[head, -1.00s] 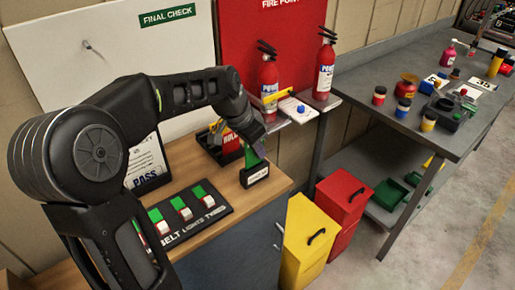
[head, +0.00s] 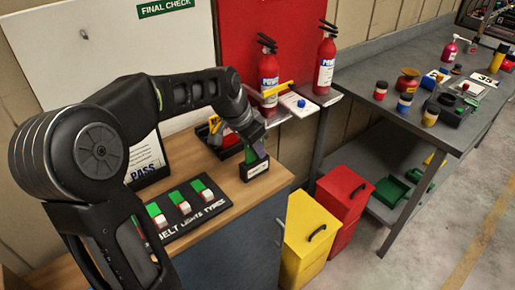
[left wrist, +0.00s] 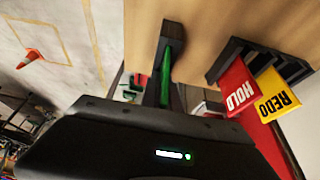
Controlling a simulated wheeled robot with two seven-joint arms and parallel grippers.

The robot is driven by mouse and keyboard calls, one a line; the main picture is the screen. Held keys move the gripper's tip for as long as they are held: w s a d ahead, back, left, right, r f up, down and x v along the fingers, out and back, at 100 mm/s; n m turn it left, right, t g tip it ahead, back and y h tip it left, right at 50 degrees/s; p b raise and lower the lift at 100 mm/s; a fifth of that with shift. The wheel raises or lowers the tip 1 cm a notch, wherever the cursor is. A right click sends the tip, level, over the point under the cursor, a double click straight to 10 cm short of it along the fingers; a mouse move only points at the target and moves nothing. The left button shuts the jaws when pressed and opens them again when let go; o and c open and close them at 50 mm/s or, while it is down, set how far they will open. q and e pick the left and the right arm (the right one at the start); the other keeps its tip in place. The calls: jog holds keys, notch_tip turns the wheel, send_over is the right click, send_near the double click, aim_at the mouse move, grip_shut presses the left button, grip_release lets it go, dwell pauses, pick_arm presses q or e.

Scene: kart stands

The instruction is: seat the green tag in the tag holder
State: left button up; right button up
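The black tag holder (head: 246,176) with a white label stands near the right end of the wooden bench. My left gripper (head: 256,146) is right above it, pointing down. The green tag (head: 249,154) is between the fingers, upright, its lower edge at the holder's top. In the left wrist view the green tag (left wrist: 166,70) is a thin edge-on strip between the fingers, against the holder (left wrist: 173,32). The fingers look shut on it. How deep the tag sits in the slot is hard to tell. My right gripper is in neither view.
A black rack (left wrist: 236,50) with a red HOLD tag (left wrist: 238,88) and a yellow REDO tag (left wrist: 275,95) stands close behind the holder. A black board (head: 213,209) with several switches lies in front. Yellow (head: 305,232) and red (head: 343,194) cabinets stand beside the bench.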

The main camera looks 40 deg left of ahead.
pick_arm(q)
jog(key=o, duration=0.5)
jog(key=v, duration=0.7)
jog(key=shift+s+r+b, duration=0.15)
jog(key=shift+r+b, duration=0.2)
jog(key=shift+r, duration=0.05)
dwell(0.7)
